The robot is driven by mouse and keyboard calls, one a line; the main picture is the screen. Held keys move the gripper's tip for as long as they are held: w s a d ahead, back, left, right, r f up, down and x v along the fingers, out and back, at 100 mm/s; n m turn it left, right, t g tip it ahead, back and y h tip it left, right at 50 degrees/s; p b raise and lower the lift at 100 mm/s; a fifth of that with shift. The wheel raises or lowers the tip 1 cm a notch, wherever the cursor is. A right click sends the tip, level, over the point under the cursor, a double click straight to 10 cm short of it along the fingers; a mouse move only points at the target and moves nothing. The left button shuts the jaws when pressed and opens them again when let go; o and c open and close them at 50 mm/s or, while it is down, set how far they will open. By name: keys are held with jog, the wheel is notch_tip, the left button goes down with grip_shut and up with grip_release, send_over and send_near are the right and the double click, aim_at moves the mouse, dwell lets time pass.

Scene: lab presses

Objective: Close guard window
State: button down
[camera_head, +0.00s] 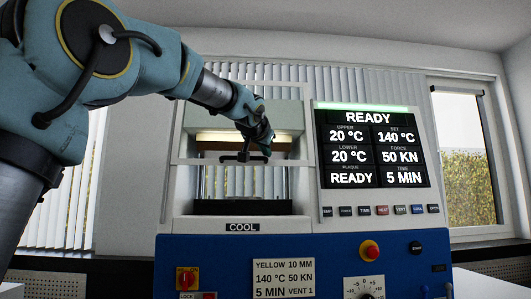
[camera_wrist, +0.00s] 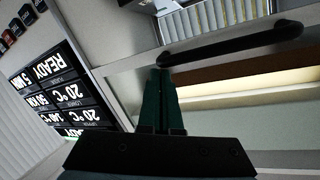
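The guard window is a clear pane in a light frame (camera_head: 186,161) on the front of the press. Its lower bar crosses the middle of the press opening, with the space below uncovered. A dark bar handle (camera_head: 240,157) is fixed on that lower bar; it also shows in the wrist view (camera_wrist: 235,40). My gripper (camera_head: 267,150) is in front of the window at the handle's right end. In the wrist view, my gripper's green fingers (camera_wrist: 160,72) are together, their tips by one end of the handle. Whether they touch it I cannot tell.
The press display (camera_head: 372,148) reads READY, right of the opening. Below are a blue panel (camera_head: 215,265) with a red knob (camera_head: 370,250) and a dial (camera_head: 364,287). A dark lower plate (camera_head: 243,207) lies inside the opening. Windows with blinds stand behind.

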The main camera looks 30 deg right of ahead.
notch_tip(320, 180, down, 18)
jog(key=s+a+b, duration=0.1)
jog(key=s+b, duration=0.1)
jog(key=b, duration=1.4)
